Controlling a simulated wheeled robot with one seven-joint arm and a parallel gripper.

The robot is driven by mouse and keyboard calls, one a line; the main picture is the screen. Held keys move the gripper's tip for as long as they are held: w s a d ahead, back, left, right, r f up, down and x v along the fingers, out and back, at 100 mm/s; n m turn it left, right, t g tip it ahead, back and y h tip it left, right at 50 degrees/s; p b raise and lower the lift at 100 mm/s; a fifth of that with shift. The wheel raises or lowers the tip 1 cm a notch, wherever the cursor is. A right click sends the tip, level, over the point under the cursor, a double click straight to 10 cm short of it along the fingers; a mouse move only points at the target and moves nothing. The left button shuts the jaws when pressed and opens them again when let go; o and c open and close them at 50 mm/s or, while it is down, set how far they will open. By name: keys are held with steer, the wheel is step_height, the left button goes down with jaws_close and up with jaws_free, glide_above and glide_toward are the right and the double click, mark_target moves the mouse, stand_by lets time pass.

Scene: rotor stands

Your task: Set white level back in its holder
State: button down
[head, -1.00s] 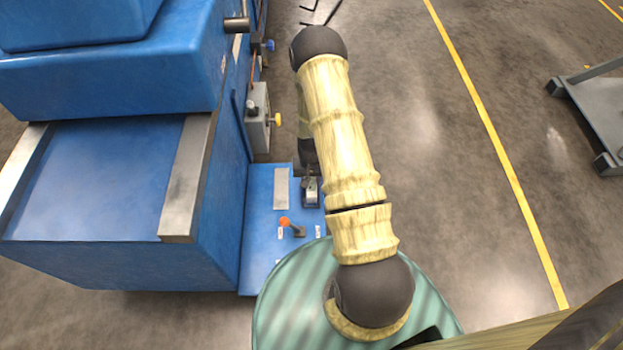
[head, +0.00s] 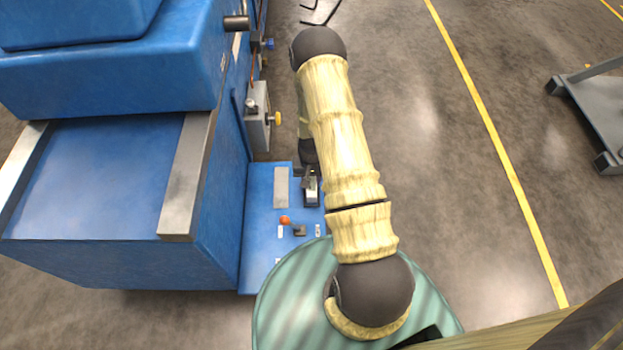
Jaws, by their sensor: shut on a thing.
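My gripper (head: 309,180) shows small and dark beyond my forearm, over the right side of a blue panel (head: 262,245). It is shut on a small pale, shiny piece (head: 311,195). I cannot tell for certain whether this piece is the white level, as the arm and gripper partly cover it. It is upright or tilted, I cannot tell which. A flat pale grey strip (head: 281,188) lies on the panel just left of the gripper. No holder can be made out clearly.
An orange knob (head: 285,220) and a dark block (head: 299,230) are on the panel, near small white labels. The large blue machine (head: 110,180) borders the left. A grey box with a yellow knob (head: 277,118) juts from it. Open floor lies right; a grey cart (head: 597,115) stands far right.

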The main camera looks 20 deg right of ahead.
steer(key=shift+f, duration=0.1)
steer(key=c, duration=1)
jaws_free()
steer(key=shift+o, duration=0.2)
step_height(320, 180, up, 13)
steer(key=p, duration=1.1)
stand_by(0.5)
